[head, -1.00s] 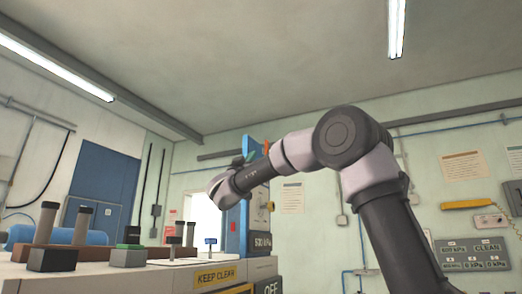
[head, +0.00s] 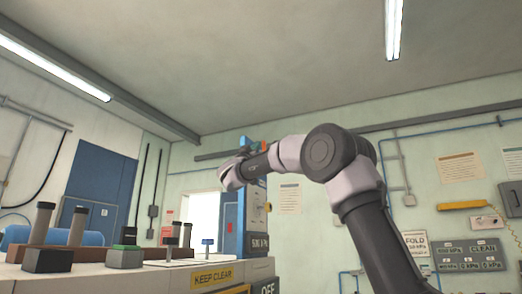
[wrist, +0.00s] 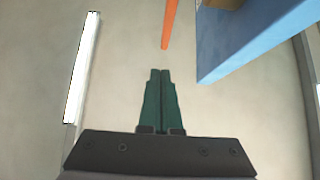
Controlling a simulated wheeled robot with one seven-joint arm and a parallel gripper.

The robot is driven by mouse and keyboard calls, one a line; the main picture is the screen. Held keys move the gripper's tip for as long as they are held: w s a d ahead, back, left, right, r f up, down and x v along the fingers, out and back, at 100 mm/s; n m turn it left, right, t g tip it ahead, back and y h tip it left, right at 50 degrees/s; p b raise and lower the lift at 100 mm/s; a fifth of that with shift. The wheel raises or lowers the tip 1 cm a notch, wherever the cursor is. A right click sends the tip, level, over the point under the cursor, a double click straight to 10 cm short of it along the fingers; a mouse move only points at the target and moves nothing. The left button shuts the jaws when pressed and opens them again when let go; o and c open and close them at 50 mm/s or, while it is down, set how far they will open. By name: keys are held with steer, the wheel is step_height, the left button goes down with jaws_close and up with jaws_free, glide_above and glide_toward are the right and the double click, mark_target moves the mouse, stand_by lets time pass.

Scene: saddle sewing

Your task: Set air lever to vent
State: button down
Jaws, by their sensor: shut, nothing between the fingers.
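My gripper (wrist: 160,72) has teal fingers, pressed together with nothing between them in the wrist view. An orange bar (wrist: 169,24), which looks like the air lever, lies ahead of the fingertips and slightly right, apart from them in the picture. A blue post (wrist: 245,38) stands to the right of the bar. In the head view the blue post (head: 247,215) rises from the machine, and a bit of orange shows near its top beside my arm. My arm's end covers part of that area. No vent marking is readable.
A gauge panel (head: 470,254) hangs on the right wall. Open air lies above the bench.

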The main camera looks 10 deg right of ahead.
mark_target(264, 144)
steer(key=shift+w+d+r, duration=0.15)
steer(key=shift+w+d, duration=0.5)
steer(key=shift+w, duration=0.25)
steer(key=shift+w+d+r, duration=0.1)
steer(key=shift+w+d, duration=0.55)
steer(key=shift+w, duration=0.25)
